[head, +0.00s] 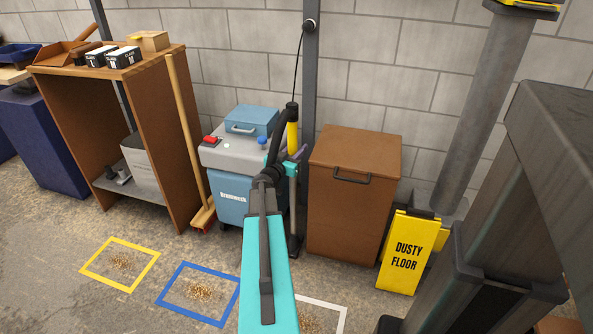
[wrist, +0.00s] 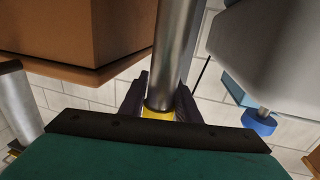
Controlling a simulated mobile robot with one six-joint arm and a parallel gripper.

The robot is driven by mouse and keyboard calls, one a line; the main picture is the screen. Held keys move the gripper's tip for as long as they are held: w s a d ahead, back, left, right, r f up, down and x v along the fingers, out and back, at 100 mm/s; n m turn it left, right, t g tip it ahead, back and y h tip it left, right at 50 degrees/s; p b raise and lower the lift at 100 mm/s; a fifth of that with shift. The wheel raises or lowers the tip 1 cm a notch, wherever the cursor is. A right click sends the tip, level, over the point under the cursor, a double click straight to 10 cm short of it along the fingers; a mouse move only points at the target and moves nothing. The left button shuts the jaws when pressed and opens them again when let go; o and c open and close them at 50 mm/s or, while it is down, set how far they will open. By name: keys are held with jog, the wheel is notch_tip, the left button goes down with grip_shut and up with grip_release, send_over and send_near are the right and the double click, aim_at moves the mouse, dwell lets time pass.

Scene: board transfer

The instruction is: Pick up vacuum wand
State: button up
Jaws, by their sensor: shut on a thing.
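The vacuum wand (head: 292,138) stands upright in front of the grey post, between the grey-blue machine and the brown cabinet. It has a black top and a yellow grip section. My gripper (head: 290,158) is shut around it just below the yellow part. In the wrist view the dark fingers of my gripper (wrist: 160,104) close on both sides of the wand's silver tube (wrist: 174,45), with a bit of yellow between them.
The grey-blue machine (head: 231,195) with a blue case (head: 252,120) stands close on the left. The brown cabinet (head: 352,205) is close on the right, with a yellow floor sign (head: 408,255) beyond. A broom (head: 184,130) leans by the shelf (head: 165,150). Taped squares mark the floor.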

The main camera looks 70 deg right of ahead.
notch_tip(320, 180, up, 28)
jog(key=p, duration=1)
jog(key=shift+r, duration=0.1)
dwell(0.4)
